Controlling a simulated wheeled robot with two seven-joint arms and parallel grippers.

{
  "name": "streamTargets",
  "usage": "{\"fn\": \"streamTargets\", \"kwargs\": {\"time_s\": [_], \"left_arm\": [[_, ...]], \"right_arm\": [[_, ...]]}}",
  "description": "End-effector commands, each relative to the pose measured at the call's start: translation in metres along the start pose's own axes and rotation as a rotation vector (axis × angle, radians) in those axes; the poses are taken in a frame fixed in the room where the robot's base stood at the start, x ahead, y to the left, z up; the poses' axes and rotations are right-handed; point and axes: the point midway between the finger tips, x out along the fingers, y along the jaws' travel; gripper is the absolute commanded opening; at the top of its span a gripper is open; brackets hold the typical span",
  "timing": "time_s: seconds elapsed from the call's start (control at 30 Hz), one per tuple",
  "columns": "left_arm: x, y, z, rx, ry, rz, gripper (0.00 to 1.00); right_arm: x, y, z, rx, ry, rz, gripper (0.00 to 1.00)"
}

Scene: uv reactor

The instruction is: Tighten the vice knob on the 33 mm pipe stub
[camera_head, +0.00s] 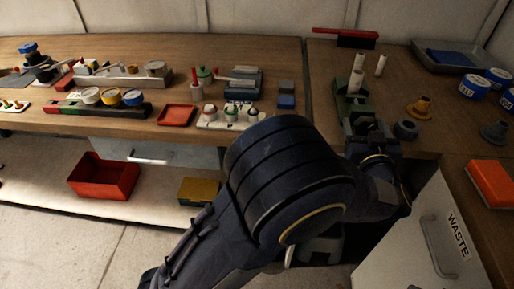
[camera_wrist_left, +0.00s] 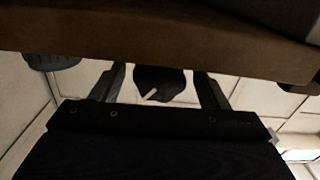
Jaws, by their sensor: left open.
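The vice (camera_head: 352,105) is a dark green block at the front edge of the right-hand bench in the head view. A white pipe stub (camera_head: 355,82) stands up at it. Its lower front is partly hidden by my left arm, and I cannot make out the vice knob clearly. A brown board edge (camera_wrist_left: 150,38) crosses above the fingers there. In the head view my left arm hides the fingers. My right gripper is not in view.
The white WASTE bin (camera_head: 425,230) stands below at right. A red tray (camera_head: 177,115) lies on the left bench.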

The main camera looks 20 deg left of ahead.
Motion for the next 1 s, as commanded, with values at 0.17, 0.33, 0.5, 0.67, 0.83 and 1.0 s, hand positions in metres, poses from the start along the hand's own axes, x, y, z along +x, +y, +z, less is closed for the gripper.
{"fn": "streamTargets", "kwargs": {"time_s": [0.17, 0.33, 0.5, 0.67, 0.83, 1.0], "left_arm": [[-0.008, 0.001, 0.0, -0.123, -0.001, 0.004, 0.69], [-0.041, 0.001, -0.002, -0.115, -0.002, 0.005, 0.69], [-0.071, 0.001, -0.002, -0.115, -0.001, 0.003, 0.69], [-0.059, -0.008, -0.016, -0.172, -0.07, 0.053, 0.69], [-0.035, -0.021, -0.035, -0.264, -0.182, 0.161, 0.69], [-0.02, -0.038, -0.057, -0.352, -0.291, 0.278, 0.69]], "right_arm": [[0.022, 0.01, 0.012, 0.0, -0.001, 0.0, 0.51], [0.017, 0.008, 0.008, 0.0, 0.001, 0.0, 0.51], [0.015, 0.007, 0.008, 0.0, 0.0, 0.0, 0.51], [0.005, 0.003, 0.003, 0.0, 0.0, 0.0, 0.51], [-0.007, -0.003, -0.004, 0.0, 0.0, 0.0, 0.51], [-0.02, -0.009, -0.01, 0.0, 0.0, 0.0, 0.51]]}}
